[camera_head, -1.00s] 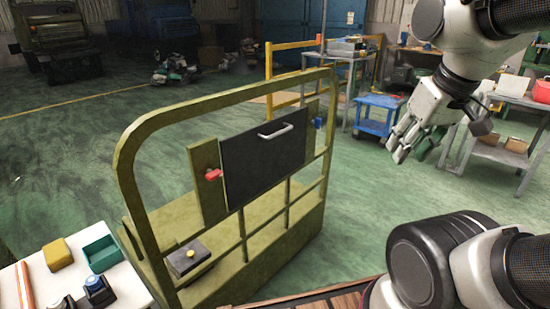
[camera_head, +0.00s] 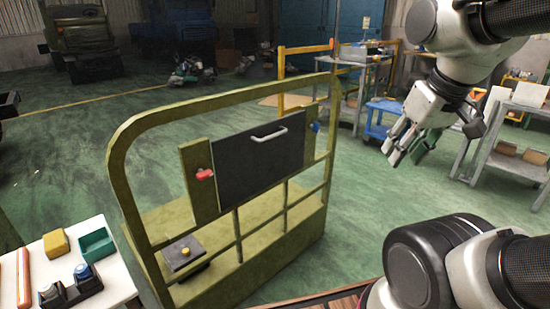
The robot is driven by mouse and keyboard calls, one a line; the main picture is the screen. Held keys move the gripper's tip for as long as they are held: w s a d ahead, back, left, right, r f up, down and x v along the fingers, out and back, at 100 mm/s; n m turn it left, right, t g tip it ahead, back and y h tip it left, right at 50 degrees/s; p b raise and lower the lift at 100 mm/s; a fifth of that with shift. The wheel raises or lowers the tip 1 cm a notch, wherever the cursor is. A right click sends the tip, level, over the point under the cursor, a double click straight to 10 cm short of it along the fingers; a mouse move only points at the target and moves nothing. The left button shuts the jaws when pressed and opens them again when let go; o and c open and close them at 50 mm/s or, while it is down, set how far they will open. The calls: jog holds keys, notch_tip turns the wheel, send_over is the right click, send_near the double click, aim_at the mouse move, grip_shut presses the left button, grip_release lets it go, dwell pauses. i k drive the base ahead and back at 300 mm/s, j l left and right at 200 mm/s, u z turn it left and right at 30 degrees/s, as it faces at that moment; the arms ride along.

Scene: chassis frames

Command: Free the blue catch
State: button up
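The blue catch (camera_head: 316,127) is a small blue piece at the right side of a dark panel (camera_head: 258,160) with a pale handle (camera_head: 268,135). The panel is set in an olive-green frame (camera_head: 150,122). A red catch (camera_head: 205,174) sits on the upright plate at the panel's left side. My gripper (camera_head: 404,152) hangs at the upper right, pointing down and left. Its fingers look apart with nothing between them. It is to the right of the blue catch and does not touch it. The catch is too small to tell its position exactly.
A white table (camera_head: 118,272) at lower left holds a yellow block, a green tray and dark button boxes. A small box with a yellow button (camera_head: 185,252) is low on the frame. A blue cart (camera_head: 383,118) and benches stand behind my gripper. Green floor is open behind the frame.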

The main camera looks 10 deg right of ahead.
aim_at(315, 126)
jog(key=i+j+z, duration=0.15)
jog(key=i+j, duration=0.15)
jog(key=i, duration=0.25)
jog(key=i+j+z, duration=0.1)
jog(key=i+j, duration=0.25)
jog(key=i, duration=0.2)
